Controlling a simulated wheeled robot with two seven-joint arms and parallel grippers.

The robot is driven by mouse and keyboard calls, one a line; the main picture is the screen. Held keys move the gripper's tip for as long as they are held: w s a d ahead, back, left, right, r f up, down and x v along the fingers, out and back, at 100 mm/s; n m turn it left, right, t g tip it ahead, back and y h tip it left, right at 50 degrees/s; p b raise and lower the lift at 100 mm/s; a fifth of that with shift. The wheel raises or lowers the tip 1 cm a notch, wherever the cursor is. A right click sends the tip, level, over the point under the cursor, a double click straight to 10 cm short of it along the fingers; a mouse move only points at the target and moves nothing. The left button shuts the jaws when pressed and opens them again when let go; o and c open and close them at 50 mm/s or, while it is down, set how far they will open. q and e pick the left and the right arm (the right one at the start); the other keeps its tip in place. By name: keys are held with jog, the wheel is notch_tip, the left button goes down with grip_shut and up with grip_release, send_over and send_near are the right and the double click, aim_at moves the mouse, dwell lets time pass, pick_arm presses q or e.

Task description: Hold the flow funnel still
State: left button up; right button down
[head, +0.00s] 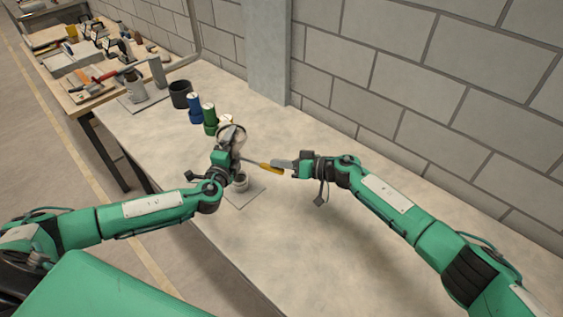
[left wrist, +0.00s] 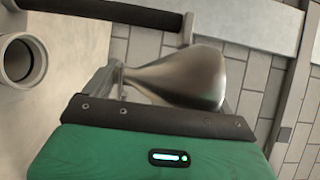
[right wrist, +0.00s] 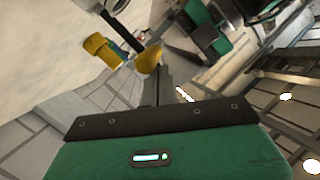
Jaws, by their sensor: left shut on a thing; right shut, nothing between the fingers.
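The metallic flow funnel (head: 234,133) is above the table in the head view. In the left wrist view the funnel (left wrist: 182,78) has its wide end to the right and its narrow stem to the left, towards a round open jar (left wrist: 22,62). My left gripper (head: 227,150) is shut on the funnel; its fingers partly hide it. My right gripper (head: 284,163) is shut and empty, to the right of the funnel. A yellow-handled thin rod (head: 271,168) lies close to the right fingertips, its thin end pointing at the left gripper. The handle end (right wrist: 151,58) shows at the right fingertips.
A small pale jar (head: 240,184) stands on a square plate below the left gripper. A block wall (head: 400,90) borders the table. The front tabletop is clear.

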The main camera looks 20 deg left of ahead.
pick_arm(q)
jog(key=shift+f, duration=0.1)
pick_arm(e)
jog(key=shift+s+m+t, duration=0.3)
jog(key=shift+s+t, duration=0.1)
jog(key=shift+s, duration=0.05)
jog(key=s+a+m+t+h, duration=0.3)
jog(key=s+a+m+t, duration=0.1)
jog(key=s+m+t, duration=0.3)
jog(key=shift+s+t+h, duration=0.3)
jog(key=shift+s+t, duration=0.55)
jog(key=shift+t, duration=0.25)
jog(key=shift+d, duration=0.15)
